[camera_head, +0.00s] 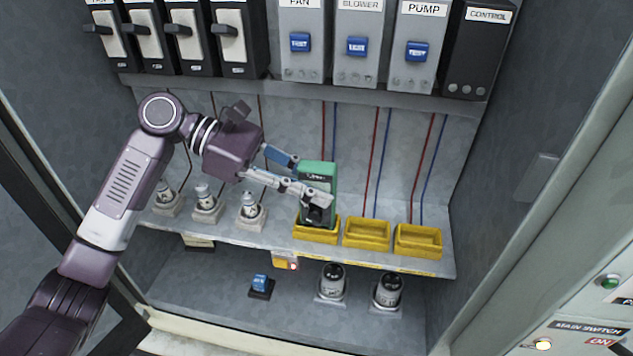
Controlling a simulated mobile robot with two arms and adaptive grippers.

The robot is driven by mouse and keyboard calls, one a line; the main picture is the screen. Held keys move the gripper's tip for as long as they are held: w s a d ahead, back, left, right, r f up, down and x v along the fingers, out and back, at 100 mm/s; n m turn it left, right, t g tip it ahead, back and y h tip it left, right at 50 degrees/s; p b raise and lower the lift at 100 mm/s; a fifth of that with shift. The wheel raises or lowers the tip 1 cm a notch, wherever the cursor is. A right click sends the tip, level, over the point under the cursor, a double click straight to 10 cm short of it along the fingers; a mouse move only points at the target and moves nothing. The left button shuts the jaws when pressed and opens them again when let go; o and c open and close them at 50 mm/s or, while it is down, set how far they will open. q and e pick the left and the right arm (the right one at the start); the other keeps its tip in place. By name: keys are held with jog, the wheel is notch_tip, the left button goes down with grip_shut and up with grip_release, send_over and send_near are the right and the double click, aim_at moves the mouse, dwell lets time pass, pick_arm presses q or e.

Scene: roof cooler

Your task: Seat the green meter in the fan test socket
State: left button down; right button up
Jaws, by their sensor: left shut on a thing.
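The green meter (321,172) is upright at the leftmost of three yellow sockets on the shelf. This yellow socket (316,235) stands below the FAN box (301,59), under a red and a blue wire. My left gripper (308,182) is shut on the green meter from the left. The meter's lower end is at the socket's top; I cannot tell whether it is fully down inside, as the front finger and socket wall hide part of it. My right gripper is not in view.
Two empty yellow sockets (367,234) (418,241) stand to the right. Several fuse-like parts on pale bases (206,204) stand left on the shelf. Below are two dark-topped cylinders (332,281) (388,290) and a small blue part (261,284). Grey cabinet walls close both sides.

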pick_arm(q)
jog(key=shift+f+p, duration=0.2)
jog(key=shift+p, duration=0.3)
dwell(0.8)
jog(key=c, duration=1.7)
grip_release()
jog(key=shift+o, duration=0.2)
jog(key=shift+f, duration=0.1)
jog(key=v, duration=1.2)
